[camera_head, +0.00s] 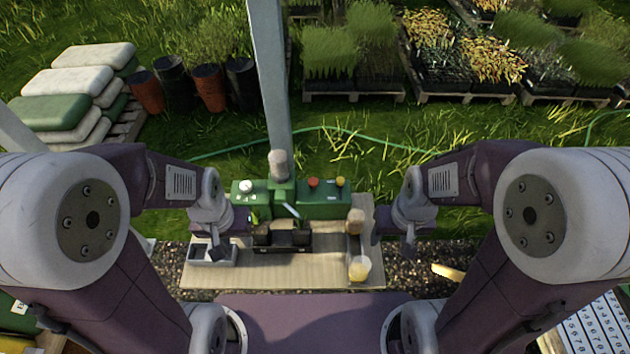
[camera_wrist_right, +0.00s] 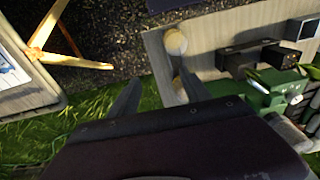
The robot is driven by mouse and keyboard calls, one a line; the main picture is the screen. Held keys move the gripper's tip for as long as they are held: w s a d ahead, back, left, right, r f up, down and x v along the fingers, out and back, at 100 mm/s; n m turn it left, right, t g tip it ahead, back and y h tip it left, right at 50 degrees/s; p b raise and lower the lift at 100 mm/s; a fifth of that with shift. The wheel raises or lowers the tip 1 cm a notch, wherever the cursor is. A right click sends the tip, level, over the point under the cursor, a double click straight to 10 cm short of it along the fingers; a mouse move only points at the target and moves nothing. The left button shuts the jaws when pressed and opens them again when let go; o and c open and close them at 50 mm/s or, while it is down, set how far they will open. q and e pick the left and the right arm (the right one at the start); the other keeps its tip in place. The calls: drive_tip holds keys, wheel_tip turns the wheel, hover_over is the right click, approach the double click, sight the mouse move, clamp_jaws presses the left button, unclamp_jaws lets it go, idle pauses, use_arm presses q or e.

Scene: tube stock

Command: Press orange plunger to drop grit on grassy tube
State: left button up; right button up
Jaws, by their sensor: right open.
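A green machine (camera_head: 325,205) stands at the back of the wooden board, with an orange plunger (camera_head: 313,182) on top between a grey-brown cylinder and a yellow plunger (camera_head: 340,181). A white knob (camera_head: 246,186) is on its left part. A dark rack (camera_head: 283,236) sits in front; a small green item (camera_head: 254,215) shows at its left end, but I cannot tell whether it is the grassy tube. My left gripper (camera_head: 219,252) is over the grey tray, its jaws unclear. My right gripper (camera_head: 408,246) is right of the board, open and empty in the right wrist view (camera_wrist_right: 157,92).
A grey two-part tray (camera_head: 211,262) is at the board's left. A pale yellow cup (camera_head: 359,268) stands at its front right; a brown cylinder (camera_head: 356,217) is behind it. A metal post (camera_head: 270,80) rises behind the machine. The board's front middle is clear.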

idle(0.4)
clamp_jaws()
idle(1.5)
